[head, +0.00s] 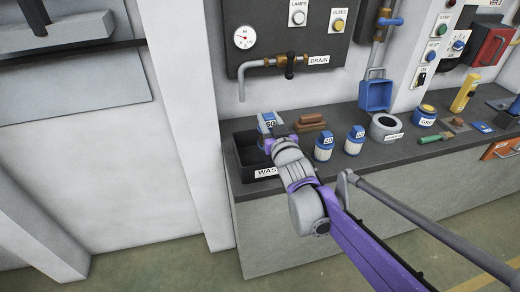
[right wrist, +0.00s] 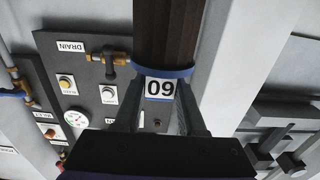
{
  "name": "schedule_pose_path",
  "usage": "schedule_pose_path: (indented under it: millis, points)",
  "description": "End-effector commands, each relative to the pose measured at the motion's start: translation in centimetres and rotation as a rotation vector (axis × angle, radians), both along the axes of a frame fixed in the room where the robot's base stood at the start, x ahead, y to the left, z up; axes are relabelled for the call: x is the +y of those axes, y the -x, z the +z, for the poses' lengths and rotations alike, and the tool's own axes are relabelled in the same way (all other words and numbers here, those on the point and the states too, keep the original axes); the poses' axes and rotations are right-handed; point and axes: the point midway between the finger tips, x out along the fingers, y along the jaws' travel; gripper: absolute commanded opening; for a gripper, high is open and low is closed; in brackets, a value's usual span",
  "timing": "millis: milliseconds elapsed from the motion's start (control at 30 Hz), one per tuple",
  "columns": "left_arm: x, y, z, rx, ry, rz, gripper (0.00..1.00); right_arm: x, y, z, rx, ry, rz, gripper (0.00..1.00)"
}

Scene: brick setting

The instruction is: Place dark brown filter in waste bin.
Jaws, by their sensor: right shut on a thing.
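The dark brown filter (right wrist: 168,35) is a ribbed cylinder with a blue end band and a white label reading 60. My right gripper (right wrist: 158,105) is shut on its blue, labelled end, with a finger on each side. In the head view the filter's labelled end (head: 268,119) shows at the tip of my right gripper (head: 272,138), and its brown body is hidden there. The gripper is over or beside the right part of the black waste bin (head: 243,160), whose label is partly covered by my arm. I cannot tell the exact height above the bin. My left gripper is not in view.
Reddish-brown blocks (head: 310,123) lie right of the bin. A drain pipe (head: 262,63) juts from the panel above.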

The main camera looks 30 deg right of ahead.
Motion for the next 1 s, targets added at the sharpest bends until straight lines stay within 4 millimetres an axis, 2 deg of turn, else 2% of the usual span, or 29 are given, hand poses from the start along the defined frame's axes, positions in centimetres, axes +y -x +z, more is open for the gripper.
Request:
schedule_pose_path:
  millis: [133,300,400,567,800,1000]
  points:
    - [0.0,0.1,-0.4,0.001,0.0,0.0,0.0,0.0,0.0,-1.2,0.0,0.001,0.0,0.0]
    - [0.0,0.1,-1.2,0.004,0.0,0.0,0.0,0.0,0.0,-4.6,0.0,0.0,0.001,0.0]
    - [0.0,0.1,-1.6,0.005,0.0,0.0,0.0,0.0,0.0,-5.9,0.0,0.0,0.001,0.0]
    - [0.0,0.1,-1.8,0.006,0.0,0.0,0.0,0.0,0.0,-6.9,0.0,0.001,0.001,0.0]
    - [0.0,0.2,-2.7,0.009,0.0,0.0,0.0,0.0,0.0,-10.1,0.0,-0.001,0.001,0.0]
    - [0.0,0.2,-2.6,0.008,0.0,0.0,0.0,0.0,0.0,-10.0,0.0,0.0,0.001,0.0]
